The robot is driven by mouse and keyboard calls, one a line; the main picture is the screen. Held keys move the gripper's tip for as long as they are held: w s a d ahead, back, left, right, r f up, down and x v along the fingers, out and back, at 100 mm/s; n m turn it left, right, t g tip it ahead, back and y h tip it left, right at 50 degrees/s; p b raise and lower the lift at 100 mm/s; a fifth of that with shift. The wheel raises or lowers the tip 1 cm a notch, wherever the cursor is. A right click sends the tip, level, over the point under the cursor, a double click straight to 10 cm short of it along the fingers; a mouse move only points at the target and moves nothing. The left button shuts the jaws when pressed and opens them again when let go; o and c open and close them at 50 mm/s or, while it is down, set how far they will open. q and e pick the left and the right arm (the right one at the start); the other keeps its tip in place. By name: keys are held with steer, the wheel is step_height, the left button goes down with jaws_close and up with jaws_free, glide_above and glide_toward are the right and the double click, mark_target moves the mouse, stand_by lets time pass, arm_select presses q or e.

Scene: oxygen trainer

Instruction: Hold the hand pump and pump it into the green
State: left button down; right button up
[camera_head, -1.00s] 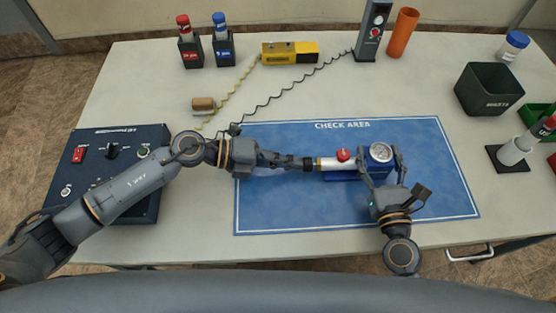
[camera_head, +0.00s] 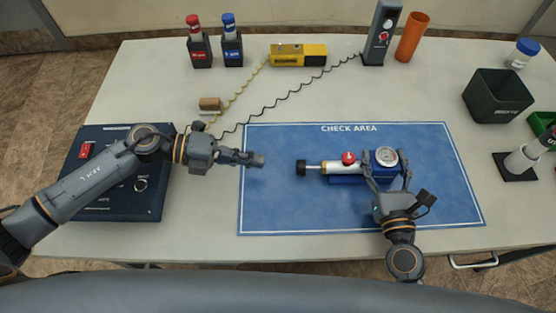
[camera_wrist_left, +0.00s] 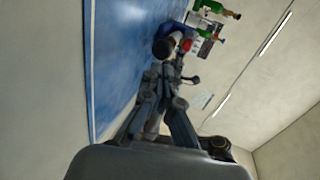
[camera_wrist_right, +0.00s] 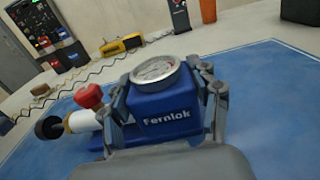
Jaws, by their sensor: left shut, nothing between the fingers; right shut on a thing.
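The hand pump (camera_head: 349,178) lies on the blue check-area mat (camera_head: 290,215). It has a blue body marked Fernlok (camera_wrist_right: 165,119), a round gauge (camera_head: 386,157) on top, a red knob (camera_head: 348,158), a pale barrel and a black plunger handle (camera_head: 302,168) pointing left. My right gripper (camera_head: 387,175) is shut on the blue body, one finger on each side in the right wrist view. The gauge needle is too small to read. My left gripper (camera_head: 259,160) is shut and empty over the mat's left edge, apart from the handle, which also shows in the left wrist view (camera_wrist_left: 163,48).
A dark blue control box (camera_head: 118,210) stands at the left under my left arm. Red (camera_head: 198,45) and blue (camera_head: 231,42) bottles, a yellow device (camera_head: 298,54), a grey unit (camera_head: 384,30) and an orange tube (camera_head: 411,38) stand at the back. A dark bin (camera_head: 497,95) is at the right.

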arm_select(q)
steer(key=shift+v, duration=1.65)
steer(key=shift+s+a+f, duration=0.1)
steer(key=shift+a, duration=0.8)
steer(key=shift+s+a+f, duration=0.1)
steer(key=shift+a, duration=0.85)
glide_toward(301, 167)
steer(key=d+f, duration=0.2)
steer(key=w+d+f, duration=0.1)
steer(key=d+f, duration=0.1)
steer(key=d, duration=0.1)
steer(key=shift+w, duration=0.15)
steer(key=shift+d, duration=0.2)
steer(key=shift+d, duration=0.1)
